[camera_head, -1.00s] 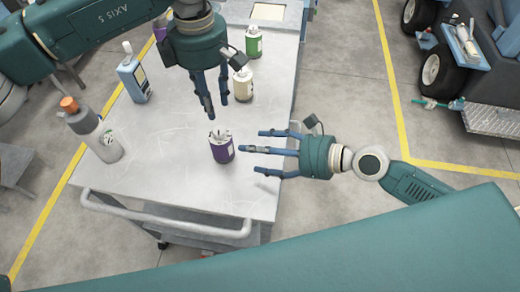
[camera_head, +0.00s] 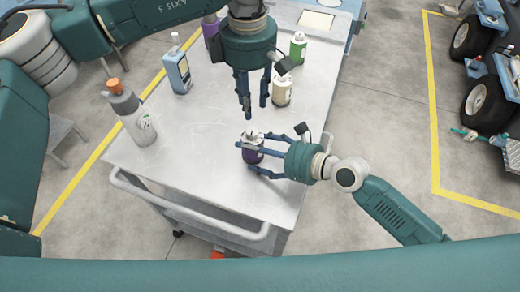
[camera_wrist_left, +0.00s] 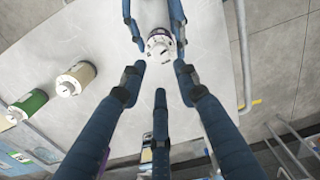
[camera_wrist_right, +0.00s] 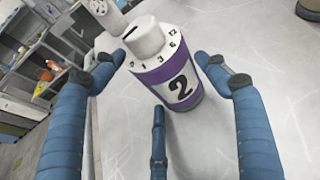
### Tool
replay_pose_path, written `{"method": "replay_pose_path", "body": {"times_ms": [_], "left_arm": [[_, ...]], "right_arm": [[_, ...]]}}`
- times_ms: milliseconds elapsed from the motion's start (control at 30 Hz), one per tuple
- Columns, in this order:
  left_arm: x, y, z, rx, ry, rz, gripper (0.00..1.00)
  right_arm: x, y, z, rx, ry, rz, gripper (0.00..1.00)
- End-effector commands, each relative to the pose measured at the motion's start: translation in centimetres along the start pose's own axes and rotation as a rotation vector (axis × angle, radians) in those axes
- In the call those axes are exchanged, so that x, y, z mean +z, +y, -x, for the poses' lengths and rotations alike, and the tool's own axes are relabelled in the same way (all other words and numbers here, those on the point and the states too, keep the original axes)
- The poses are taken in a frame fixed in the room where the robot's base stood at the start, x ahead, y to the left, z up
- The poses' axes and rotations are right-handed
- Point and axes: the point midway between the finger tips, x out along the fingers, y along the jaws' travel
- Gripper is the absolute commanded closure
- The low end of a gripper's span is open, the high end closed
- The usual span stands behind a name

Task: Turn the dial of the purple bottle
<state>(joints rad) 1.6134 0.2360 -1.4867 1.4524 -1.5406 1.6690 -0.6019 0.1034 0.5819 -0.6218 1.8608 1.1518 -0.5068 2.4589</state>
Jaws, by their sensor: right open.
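The purple bottle (camera_head: 253,154) stands upright on the metal cart. In the right wrist view it (camera_wrist_right: 170,80) has a label with a 2, a white collar marked with numbers, and a white dial (camera_wrist_right: 148,38) on top with a dark slot. My right gripper (camera_head: 250,160) is open, its fingers reaching around the bottle from the right side; I cannot tell whether they touch it. My left gripper (camera_head: 256,109) is open and empty, pointing down above the bottle. In the left wrist view the bottle top (camera_wrist_left: 160,44) lies just beyond its fingertips.
On the cart (camera_head: 190,190) stand a cream bottle (camera_head: 281,91), a green one (camera_head: 298,47), a blue one (camera_head: 178,73) and a grey bottle with orange cap (camera_head: 132,113). Another purple container (camera_head: 210,33) is behind my left gripper. The cart's front left is clear.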

Motion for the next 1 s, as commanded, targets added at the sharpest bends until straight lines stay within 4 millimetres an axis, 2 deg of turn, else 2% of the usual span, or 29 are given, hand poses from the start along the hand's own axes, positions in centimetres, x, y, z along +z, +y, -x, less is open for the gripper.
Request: {"method": "replay_pose_path", "body": {"times_ms": [133,333,400,567,1000], "left_arm": [[0.0,0.0,0.0,0.000,0.000,0.000,0.69],[0.0,0.0,0.0,0.000,0.000,0.000,0.69],[0.0,0.0,0.0,0.000,0.000,-0.005,0.55],[0.0,0.0,0.2,0.000,0.000,-0.122,0.54],[0.0,0.0,1.6,0.000,0.000,-1.010,0.54]], "right_arm": [[0.0,0.0,0.0,0.000,0.000,0.000,0.29],[0.0,0.0,0.0,0.000,0.000,0.001,0.68],[0.0,0.0,0.1,0.000,0.000,0.001,0.68],[0.0,0.0,0.1,-0.001,0.000,0.001,0.68],[0.0,0.0,0.1,-0.001,-0.001,0.001,0.68]]}}
